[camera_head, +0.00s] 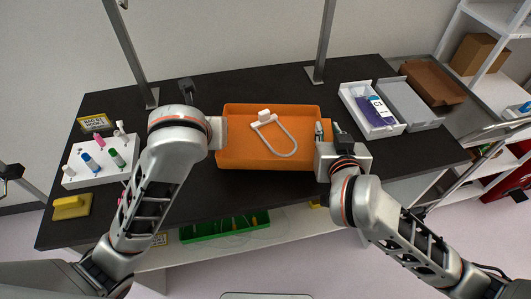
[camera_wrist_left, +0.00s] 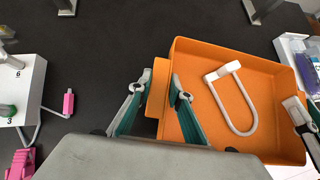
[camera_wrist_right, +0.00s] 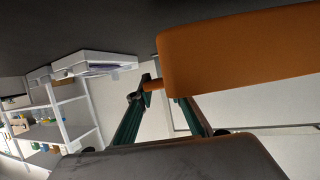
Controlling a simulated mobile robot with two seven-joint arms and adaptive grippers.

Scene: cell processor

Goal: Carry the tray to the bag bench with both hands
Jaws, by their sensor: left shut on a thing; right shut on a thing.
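The orange tray (camera_head: 235,158) is over the dark bench (camera_head: 270,88), level in the head view; I cannot tell whether it touches the top. A white U-shaped piece with a block at one end (camera_head: 284,141) lies inside it. My left gripper (camera_wrist_left: 160,88) is shut on the tab at the tray's left end; the tray also shows in the left wrist view (camera_wrist_left: 190,52). My right gripper (camera_head: 327,131) is at the tray's right end, shut on its tab (camera_wrist_right: 155,86). The left fingers are hidden behind the wrist in the head view.
A white rack (camera_head: 80,165) with coloured caps and a yellow block (camera_head: 72,206) stand at left. A white bin with a purple pack (camera_head: 360,112), a grey bin (camera_head: 410,105) and a brown bin (camera_head: 435,85) are at right. Metal posts rise behind. A green tray (camera_head: 215,230) is on the lower shelf.

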